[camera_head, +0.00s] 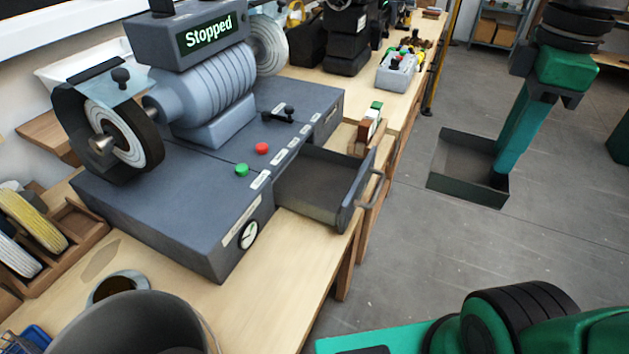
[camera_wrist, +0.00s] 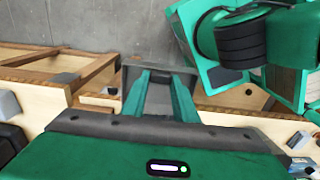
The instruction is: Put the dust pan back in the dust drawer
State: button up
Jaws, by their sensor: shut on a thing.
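The dust pan (camera_head: 468,192) is a shallow dark grey open-topped tray. My gripper (camera_head: 502,165) is shut on its right side and holds it right of the bench, over the floor as seen in the head view. The pan looks empty. In the wrist view the pan (camera_wrist: 133,78) shows at the tips of my green fingers (camera_wrist: 158,85), partly hidden by them. The dust drawer (camera_head: 318,184) stands pulled out from the front of the grey grinder base. It looks empty inside, and its handle (camera_head: 373,188) faces right.
The grinder (camera_head: 215,95) has a display reading "Stopped". A wooden block with a green top (camera_head: 368,130) stands on the bench just behind the drawer. A grey box with coloured buttons (camera_head: 396,72) is farther back. The floor (camera_head: 400,260) right of the drawer is clear.

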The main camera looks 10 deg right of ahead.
aim_at(448, 166)
jog(key=shift+w+a+f+t+y, duration=0.3)
jog(key=shift+w+a+y, duration=0.1)
jog(key=shift+a, duration=0.25)
jog(key=shift+w+a+f+t+y, duration=0.2)
jog(key=shift+w+a+f+y, duration=0.15)
jog(key=shift+a, duration=0.25)
jog(key=shift+w+a+f+t+y, duration=0.2)
jog(key=shift+w+a+y, duration=0.15)
jog(key=shift+a, duration=0.2)
jog(key=shift+w+a+f+t+y, duration=0.2)
jog(key=shift+w+a+y, duration=0.1)
jog(key=shift+a, duration=0.2)
jog(key=w+a, duration=0.9)
jog(key=a, duration=0.4)
jog(key=shift+x, duration=5.45)
jog(key=shift+w+a+r+g+h, duration=0.1)
jog(key=shift+w+a+g+h, duration=0.15)
jog(key=shift+a+g+h, duration=0.35)
jog(key=shift+w+a+g+h, duration=0.25)
jog(key=shift+a+g+h, duration=0.05)
jog(key=shift+h, duration=0.5)
jog(key=shift+f, duration=0.75)
jog(key=shift+d, duration=0.1)
